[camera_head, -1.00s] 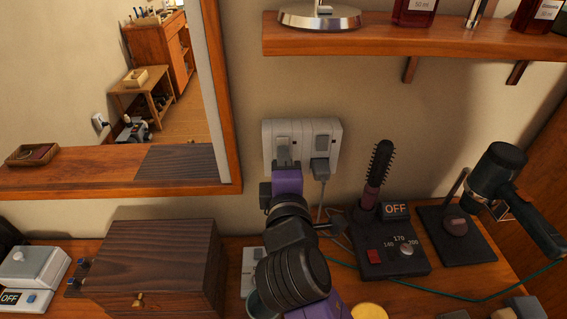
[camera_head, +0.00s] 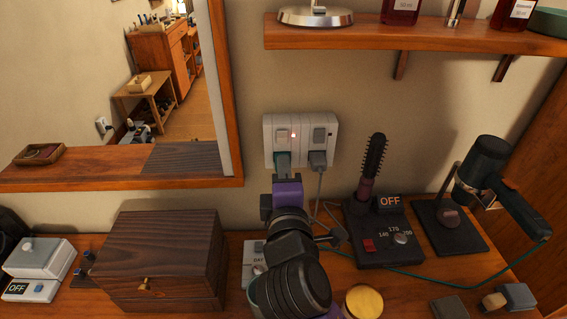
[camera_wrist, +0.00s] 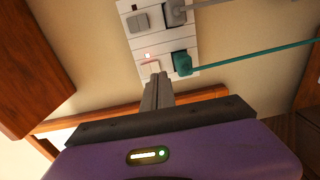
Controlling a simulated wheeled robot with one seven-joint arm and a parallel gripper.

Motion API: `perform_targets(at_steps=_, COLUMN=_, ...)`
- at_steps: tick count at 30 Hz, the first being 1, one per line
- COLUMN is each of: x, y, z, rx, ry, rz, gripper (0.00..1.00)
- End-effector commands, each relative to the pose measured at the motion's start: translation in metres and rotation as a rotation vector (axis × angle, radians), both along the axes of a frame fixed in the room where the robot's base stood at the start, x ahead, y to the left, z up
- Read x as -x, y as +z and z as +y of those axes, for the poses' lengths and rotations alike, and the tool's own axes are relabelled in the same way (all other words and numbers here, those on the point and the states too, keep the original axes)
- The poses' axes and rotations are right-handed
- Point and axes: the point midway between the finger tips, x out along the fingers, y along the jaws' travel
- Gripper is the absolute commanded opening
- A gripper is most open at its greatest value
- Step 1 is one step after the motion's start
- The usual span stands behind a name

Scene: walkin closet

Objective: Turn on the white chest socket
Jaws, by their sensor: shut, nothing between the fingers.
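A white double wall socket (camera_head: 301,140) is on the wall above the counter, beside the mirror. Its left switch (camera_head: 282,135) looks pale with a small red light lit; its right switch (camera_head: 319,135) is grey with no light visible. A teal plug (camera_wrist: 182,62) sits in the left outlet, a grey plug (camera_head: 317,160) in the right. My gripper (camera_wrist: 156,78) is shut and empty, its fingertips close to the lit switch (camera_wrist: 152,66) in the wrist view; I cannot tell whether they touch. In the head view the purple gripper is just below the left outlet.
A dark wooden chest (camera_head: 160,260) stands on the counter at left, near a white box labelled OFF (camera_head: 38,262). A hot-brush base labelled OFF (camera_head: 385,240) and a hair dryer (camera_head: 490,165) stand at right. A wooden shelf (camera_head: 420,38) overhangs the socket's right side.

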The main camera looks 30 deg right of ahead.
Motion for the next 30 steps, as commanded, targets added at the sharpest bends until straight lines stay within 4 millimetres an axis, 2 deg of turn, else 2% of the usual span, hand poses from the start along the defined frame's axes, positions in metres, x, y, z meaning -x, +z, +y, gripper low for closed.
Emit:
perform_targets(at_steps=18, x=0.075, y=-0.012, z=0.031, rx=-0.001, ry=0.0, rz=0.001, gripper=0.0)
perform_targets(at_steps=30, x=0.081, y=-0.011, z=0.033, rx=-0.001, ry=-0.001, rz=0.001, gripper=0.0)
